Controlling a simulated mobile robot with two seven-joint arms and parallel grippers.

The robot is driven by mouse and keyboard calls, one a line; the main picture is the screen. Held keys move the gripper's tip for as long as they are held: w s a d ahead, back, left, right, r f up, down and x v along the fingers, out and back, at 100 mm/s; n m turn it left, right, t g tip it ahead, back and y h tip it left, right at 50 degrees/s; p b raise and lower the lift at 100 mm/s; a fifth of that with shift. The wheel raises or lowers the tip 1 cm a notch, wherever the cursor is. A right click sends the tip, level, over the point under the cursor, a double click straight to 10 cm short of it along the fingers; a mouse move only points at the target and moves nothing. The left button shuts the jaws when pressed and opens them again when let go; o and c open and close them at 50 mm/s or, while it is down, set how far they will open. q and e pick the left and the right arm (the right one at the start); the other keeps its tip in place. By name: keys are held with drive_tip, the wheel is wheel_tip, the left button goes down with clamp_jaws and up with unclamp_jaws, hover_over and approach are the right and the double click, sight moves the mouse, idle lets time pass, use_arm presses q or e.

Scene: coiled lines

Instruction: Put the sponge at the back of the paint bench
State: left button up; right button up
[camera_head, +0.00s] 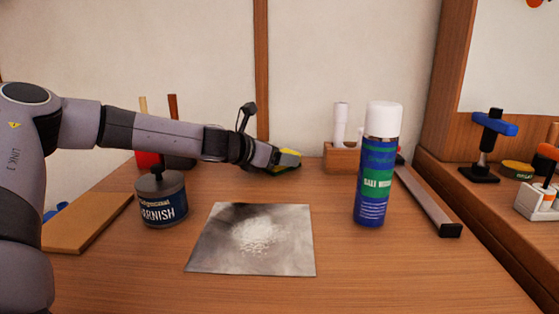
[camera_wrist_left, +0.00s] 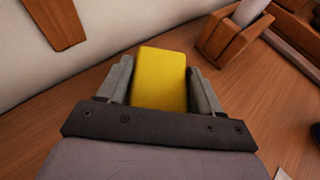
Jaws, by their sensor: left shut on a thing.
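The sponge (camera_head: 289,158) is yellow with a dark green side. My left gripper (camera_head: 276,158) is shut on it near the back of the wooden bench (camera_head: 340,270). In the left wrist view the yellow sponge (camera_wrist_left: 160,78) sits between the two grey fingers of the left gripper (camera_wrist_left: 162,85). The head view does not show clearly whether the sponge touches the bench top. My right gripper is not in view.
A varnish tin (camera_head: 163,205) stands below my left arm. A grey sheet with white grains (camera_head: 215,258) lies in the middle. A blue-green spray can (camera_head: 375,175) stands right, before a wooden holder (camera_head: 342,158). A long bar (camera_head: 428,200) lies at the right edge.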

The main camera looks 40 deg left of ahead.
use_arm(q)
drive_tip(key=shift+f, duration=0.15)
drive_tip(key=o, duration=1)
drive_tip(key=shift+o, duration=0.2)
